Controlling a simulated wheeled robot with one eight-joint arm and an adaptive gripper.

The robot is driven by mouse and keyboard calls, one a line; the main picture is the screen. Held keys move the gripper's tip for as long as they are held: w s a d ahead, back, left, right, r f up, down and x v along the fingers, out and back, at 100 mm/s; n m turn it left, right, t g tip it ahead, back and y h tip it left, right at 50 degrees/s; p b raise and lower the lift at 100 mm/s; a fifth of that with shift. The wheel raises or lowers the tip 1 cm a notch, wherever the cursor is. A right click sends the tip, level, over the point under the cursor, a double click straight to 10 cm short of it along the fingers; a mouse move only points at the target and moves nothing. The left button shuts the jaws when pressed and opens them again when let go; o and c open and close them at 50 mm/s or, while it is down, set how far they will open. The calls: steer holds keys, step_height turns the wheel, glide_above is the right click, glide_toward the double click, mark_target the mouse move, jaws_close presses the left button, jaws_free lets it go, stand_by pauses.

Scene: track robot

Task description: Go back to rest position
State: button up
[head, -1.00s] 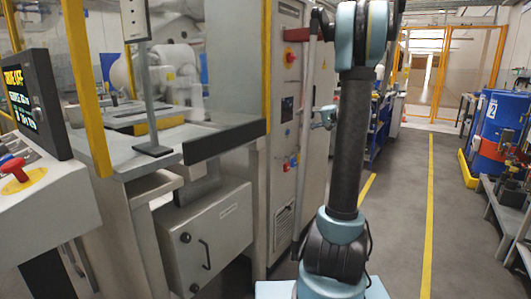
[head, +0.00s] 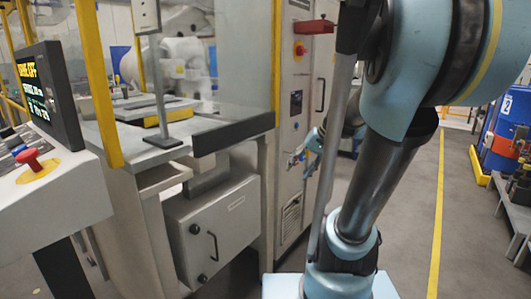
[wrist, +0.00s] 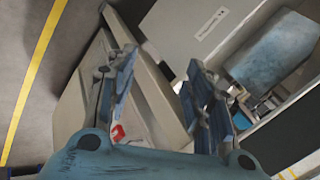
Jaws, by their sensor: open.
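My gripper (wrist: 160,68) is open, with its two fingers apart and nothing between them in the wrist view. In the head view my gripper (head: 297,157) is small and partly hidden behind my own arm, in front of the tall grey cabinet (head: 290,205). My arm rises on the right of the head view and bends at a large pale-blue joint near the camera. The wrist view shows a pale cabinet panel (wrist: 205,22) beyond the fingers.
A machine with a glass guard and yellow posts (head: 95,85) stands at left. Its control panel (head: 48,95) has a red button (head: 28,158). Blue drums (head: 505,135) and a low rack (head: 515,205) stand at right. Floor with a yellow line (head: 437,215) lies clear between.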

steer(key=s+d+f+n+h, duration=0.1)
steer(key=s+d+f+h, duration=0.1)
steer(key=s+f, duration=0.3)
steer(key=s+d+f+g+h, duration=0.1)
steer(key=s+d+f+h, duration=0.2)
steer(key=s+f, duration=0.3)
steer(key=s+d, duration=0.1)
steer(key=s, duration=0.3)
steer(key=shift+d+n+h, duration=0.3)
steer(key=shift+d+n, duration=0.05)
steer(key=shift+n, duration=0.05)
steer(key=shift+w+f, duration=0.2)
steer(key=shift+w, duration=0.2)
